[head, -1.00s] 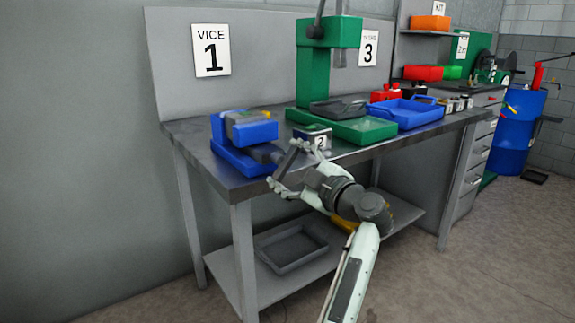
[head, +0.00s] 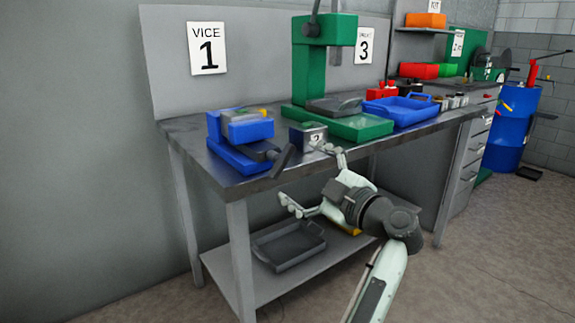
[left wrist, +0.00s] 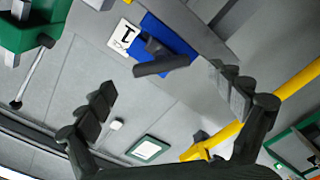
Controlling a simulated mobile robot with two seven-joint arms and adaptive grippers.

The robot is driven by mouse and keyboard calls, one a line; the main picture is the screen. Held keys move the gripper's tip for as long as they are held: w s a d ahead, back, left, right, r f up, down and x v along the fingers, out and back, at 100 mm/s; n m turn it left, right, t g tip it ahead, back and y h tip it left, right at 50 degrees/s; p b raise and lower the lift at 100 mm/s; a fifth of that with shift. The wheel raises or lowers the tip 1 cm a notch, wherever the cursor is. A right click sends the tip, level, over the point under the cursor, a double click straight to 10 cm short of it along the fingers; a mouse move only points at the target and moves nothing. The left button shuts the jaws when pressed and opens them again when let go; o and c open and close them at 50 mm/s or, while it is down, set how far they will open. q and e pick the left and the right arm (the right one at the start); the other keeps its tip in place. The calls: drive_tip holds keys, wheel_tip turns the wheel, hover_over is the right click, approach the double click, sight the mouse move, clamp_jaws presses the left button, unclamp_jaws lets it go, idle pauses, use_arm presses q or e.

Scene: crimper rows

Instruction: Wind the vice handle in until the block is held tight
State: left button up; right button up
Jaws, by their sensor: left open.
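The blue vice (head: 240,128) sits at the front left of the bench, below the sign marked 1. Its dark handle (head: 283,161) is a tilted bar at the front end of the screw, jutting past the bench edge. In the left wrist view the handle (left wrist: 161,66) lies in front of the blue vice (left wrist: 172,36), beyond my open fingers. The block between the jaws is mostly hidden, so I cannot tell how tightly it is held. My left gripper (head: 308,176) is open and empty, right of the handle and apart from it. My right gripper is not in view.
A small numbered box (head: 308,136) stands right of the vice. Behind it are a green press (head: 325,75) and a blue tray (head: 402,110). The bench's front edge (head: 300,167) is close to my fingers. A dark tray (head: 290,248) lies on the lower shelf.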

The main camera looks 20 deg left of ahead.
sight(286, 164)
use_arm(q)
drive_tip(key=v, duration=0.5)
drive_tip(key=shift+s+d, duration=0.25)
drive_tip(key=shift+d, duration=0.05)
drive_tip(key=x, duration=1.2)
